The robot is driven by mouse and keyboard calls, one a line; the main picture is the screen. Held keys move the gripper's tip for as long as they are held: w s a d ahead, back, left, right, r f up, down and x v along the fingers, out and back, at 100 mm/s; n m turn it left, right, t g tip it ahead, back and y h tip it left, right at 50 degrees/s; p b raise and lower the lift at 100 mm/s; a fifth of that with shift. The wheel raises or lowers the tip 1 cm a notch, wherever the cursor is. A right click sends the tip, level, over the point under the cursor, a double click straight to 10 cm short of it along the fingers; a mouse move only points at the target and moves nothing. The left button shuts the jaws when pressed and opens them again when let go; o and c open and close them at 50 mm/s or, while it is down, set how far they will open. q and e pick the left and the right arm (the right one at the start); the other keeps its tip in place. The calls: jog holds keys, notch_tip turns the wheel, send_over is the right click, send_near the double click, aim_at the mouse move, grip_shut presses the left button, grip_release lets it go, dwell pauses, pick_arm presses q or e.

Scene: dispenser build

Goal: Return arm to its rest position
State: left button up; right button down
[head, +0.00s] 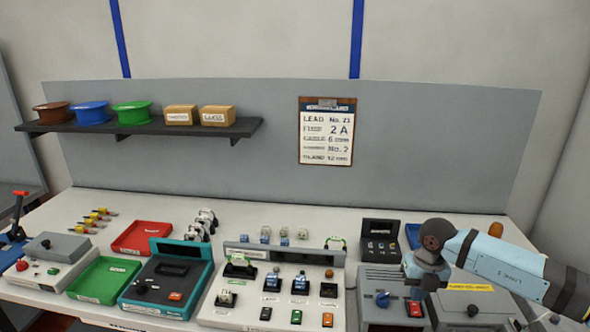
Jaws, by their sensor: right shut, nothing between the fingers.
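My right arm comes in from the right edge, with a light blue link and a dark grey wrist joint. My right gripper (424,284) points down at the end of it, small and dark, over the grey box with a blue knob (382,299) and a red switch. The gripper is shut with nothing seen in it. The wrist hides part of the box's top, and I cannot tell if the fingers touch it. My left gripper is not in view.
The white bench (215,212) holds a teal tester (165,281), a white panel with several switches (278,285), a red tray (146,238), a green tray (103,280) and a grey box with a yellow label (470,287). A shelf with spools (91,112) hangs behind, beside a lead card (327,132).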

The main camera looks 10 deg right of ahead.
jog(key=s+a+f+n+g+y, duration=0.1)
jog(key=s+a+f+y, duration=0.2)
jog(key=a, duration=0.5)
jog(key=s+a+f+y, duration=0.1)
jog(key=s+a+y, duration=0.3)
jog(key=a, duration=0.4)
jog(key=s+a+r+m+t+y+p, duration=0.1)
jog(key=s+a+r+m+t+y, duration=0.1)
jog(key=a+m+t+y, duration=0.35)
jog(key=s+a+r+m+t+y, duration=0.2)
jog(key=s+a+m+t+y, duration=0.15)
jog(key=a+m+y, duration=0.2)
jog(key=s+d+f+m+t+h, duration=0.1)
jog(key=s+d+f+m+h, duration=0.5)
jog(key=m, duration=0.4)
jog(key=s+d+f+m+t+h, duration=0.2)
jog(key=s+d+f+m+h, duration=0.3)
jog(key=s+f+m+h, duration=0.3)
notch_tip(320, 180, down, 3)
jog(key=m+h, duration=0.1)
jog(key=m, duration=0.1)
jog(key=shift+d+f+m+h+p, duration=0.2)
jog(key=shift+d+m+h+p, duration=0.1)
jog(key=shift+d+p, duration=0.05)
